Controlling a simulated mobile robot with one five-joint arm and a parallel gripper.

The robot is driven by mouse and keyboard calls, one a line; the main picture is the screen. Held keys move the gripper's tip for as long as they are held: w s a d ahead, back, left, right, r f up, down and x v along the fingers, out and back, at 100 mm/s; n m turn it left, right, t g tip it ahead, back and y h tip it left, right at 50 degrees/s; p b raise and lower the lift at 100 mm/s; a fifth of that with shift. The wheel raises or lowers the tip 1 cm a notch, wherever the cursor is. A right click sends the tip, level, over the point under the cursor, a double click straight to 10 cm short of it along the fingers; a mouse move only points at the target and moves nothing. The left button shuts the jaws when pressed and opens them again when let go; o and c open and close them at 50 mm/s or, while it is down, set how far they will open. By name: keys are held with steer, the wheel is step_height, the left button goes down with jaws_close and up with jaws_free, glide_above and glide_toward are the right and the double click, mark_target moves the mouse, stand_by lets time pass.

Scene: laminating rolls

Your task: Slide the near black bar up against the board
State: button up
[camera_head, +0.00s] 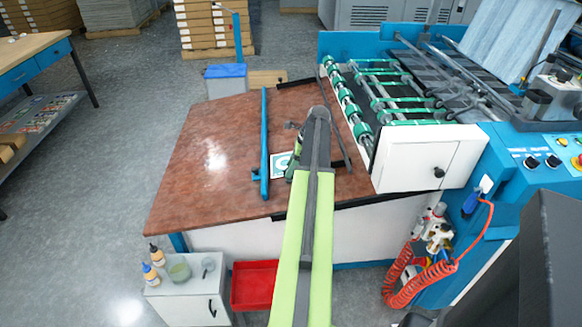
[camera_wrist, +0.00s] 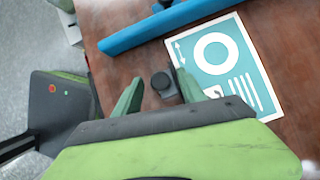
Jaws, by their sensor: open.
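The board is a flat white and teal printed sheet (camera_wrist: 226,62) on the brown table. It also shows in the head view (camera_head: 278,163), partly hidden by my arm. A small black piece with a round knob (camera_wrist: 163,84), which I take as the near black bar, sits just beside the board's left edge in the wrist view. I cannot tell whether it touches the board. My arm hides it in the head view. My gripper (camera_wrist: 160,92) is open, with one green finger on each side of the black piece. Its lower end shows in the head view (camera_head: 291,168).
A long blue bar (camera_head: 264,130) lies across the table (camera_head: 200,170) beside the board. Another dark piece (camera_head: 291,125) lies beyond the board. The roller machine (camera_head: 420,155) stands to the right. The left half of the table is clear.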

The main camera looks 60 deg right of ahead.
steer(key=p+v, duration=1.5)
steer(key=v, duration=0.2)
steer(key=shift+p, duration=0.3)
steer(key=shift+r, duration=0.1)
